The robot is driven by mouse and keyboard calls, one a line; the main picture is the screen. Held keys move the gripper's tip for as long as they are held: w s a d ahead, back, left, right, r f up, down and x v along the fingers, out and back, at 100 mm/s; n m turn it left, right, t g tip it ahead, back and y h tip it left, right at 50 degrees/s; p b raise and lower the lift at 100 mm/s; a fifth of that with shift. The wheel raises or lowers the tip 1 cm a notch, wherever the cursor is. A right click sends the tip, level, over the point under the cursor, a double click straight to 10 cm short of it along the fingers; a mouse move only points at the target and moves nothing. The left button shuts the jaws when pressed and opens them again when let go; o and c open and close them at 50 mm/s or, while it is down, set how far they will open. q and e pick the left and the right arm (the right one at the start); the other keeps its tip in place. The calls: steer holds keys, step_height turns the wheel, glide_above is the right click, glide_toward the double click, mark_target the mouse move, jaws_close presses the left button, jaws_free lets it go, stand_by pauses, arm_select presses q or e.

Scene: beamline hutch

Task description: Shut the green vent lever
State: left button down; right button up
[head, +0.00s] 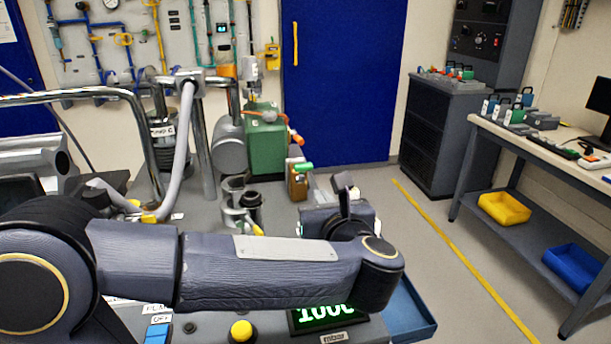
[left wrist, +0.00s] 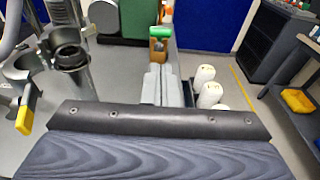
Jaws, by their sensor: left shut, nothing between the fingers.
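The green vent lever (head: 303,166) is a short green handle lying roughly level above a small brown block (head: 297,183). The lever also shows at the top of the left wrist view (left wrist: 159,32), beyond my fingers. My left gripper (left wrist: 162,68) shows there as two light grey fingers side by side, shut and empty. In the head view my left gripper (head: 311,179) is partly hidden by my own wrist, near the lever and to its lower right. The gripper looks apart from the lever. My right gripper is not in view.
An orange handle (head: 297,139) and green box (head: 266,145) stand behind the lever. A metal clamp (head: 232,203) is to its left. White bottles (left wrist: 206,75) stand right of my fingers. A green-lit display (head: 326,317) is partly hidden by my arm.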

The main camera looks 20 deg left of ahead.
mark_target(304, 168)
arm_select(q)
steer(key=x, duration=1.4)
steer(key=shift+p, duration=0.35)
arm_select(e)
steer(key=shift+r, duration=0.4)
